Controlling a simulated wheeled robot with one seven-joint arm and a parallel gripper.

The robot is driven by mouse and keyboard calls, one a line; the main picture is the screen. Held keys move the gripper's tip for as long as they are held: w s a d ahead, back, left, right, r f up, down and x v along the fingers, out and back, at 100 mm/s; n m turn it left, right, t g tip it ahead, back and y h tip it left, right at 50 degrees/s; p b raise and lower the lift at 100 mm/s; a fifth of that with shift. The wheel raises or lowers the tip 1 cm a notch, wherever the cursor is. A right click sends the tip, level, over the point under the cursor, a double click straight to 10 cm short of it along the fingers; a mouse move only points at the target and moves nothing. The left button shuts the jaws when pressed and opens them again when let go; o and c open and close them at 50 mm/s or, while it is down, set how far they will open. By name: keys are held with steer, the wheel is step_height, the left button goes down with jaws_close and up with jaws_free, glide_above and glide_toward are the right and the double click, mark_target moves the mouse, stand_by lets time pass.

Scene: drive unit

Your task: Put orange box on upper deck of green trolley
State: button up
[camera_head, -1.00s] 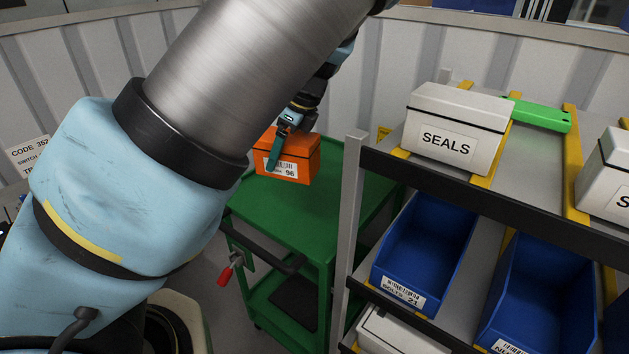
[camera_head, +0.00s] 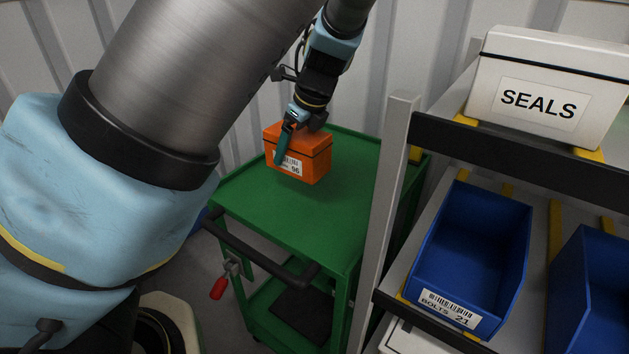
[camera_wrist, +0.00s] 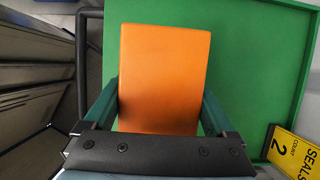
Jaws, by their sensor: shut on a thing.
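The orange box (camera_head: 312,160) with a white label is over the green trolley's upper deck (camera_head: 260,210) in the head view. My gripper (camera_head: 287,140) is shut on the box from above, with a teal finger along its near side. In the wrist view the orange box (camera_wrist: 165,75) lies between the two teal fingers, with the green deck (camera_wrist: 250,60) below and around it. I cannot tell whether the box's underside touches the deck or hovers just above it. The trolley's lower deck is partly visible under the upper one.
A shelf rack with a grey upright (camera_head: 383,200) stands close at the trolley's right. It holds a white SEALS box (camera_head: 545,90) and blue bins (camera_head: 470,255). The trolley has a black handle (camera_head: 262,257) in front. The upper deck is clear in front of the box.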

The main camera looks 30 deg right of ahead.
mark_target(313, 137)
step_height(313, 137, down, 9)
steer(key=shift+f, duration=0.1)
stand_by(0.4)
steer(key=shift+p, duration=0.3)
steer(key=o, duration=1.6)
steer(key=shift+f, duration=0.15)
steer(key=shift+c, duration=0.2)
steer(key=v, duration=1.2)
steer(key=shift+s, duration=0.1)
